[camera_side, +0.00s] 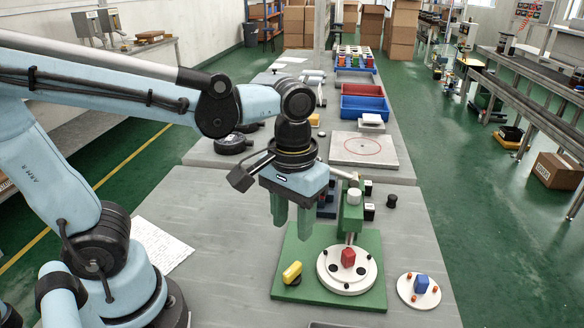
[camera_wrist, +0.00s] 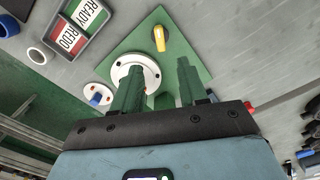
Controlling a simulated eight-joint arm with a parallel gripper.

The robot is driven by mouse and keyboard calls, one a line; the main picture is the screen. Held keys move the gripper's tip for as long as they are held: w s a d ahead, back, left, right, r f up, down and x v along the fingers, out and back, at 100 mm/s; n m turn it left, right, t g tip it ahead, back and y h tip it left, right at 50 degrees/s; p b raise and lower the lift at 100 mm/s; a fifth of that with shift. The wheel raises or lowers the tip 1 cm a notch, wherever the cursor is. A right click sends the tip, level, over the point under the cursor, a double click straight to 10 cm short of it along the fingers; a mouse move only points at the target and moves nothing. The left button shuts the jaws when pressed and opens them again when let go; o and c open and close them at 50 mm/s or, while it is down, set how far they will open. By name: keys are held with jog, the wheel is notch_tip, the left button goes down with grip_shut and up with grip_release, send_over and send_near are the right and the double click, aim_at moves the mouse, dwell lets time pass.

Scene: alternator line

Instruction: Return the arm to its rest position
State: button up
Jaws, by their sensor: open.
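My light blue arm reaches in from the left in the side view. My gripper (camera_side: 292,215) points down with its green fingers apart and nothing between them. It hangs above the back left of a green fixture plate (camera_side: 312,288). In the wrist view my gripper (camera_wrist: 158,75) also shows its two fingers spread, in front of the green plate (camera_wrist: 192,52). The plate carries a white round disc (camera_side: 333,279) with a red block (camera_side: 348,257), a yellow handle (camera_side: 292,271) and a green post (camera_side: 352,215). The fingers partly hide the disc in the wrist view.
A small white disc with a blue block (camera_side: 421,284) lies right of the plate. A tray marked READY and REDO (camera_wrist: 77,28) shows in the wrist view. Behind stand a square board with a red circle (camera_side: 364,150) and a blue bin (camera_side: 364,108). Paper (camera_side: 158,243) lies left.

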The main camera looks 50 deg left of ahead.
jog(key=shift+r, duration=0.6)
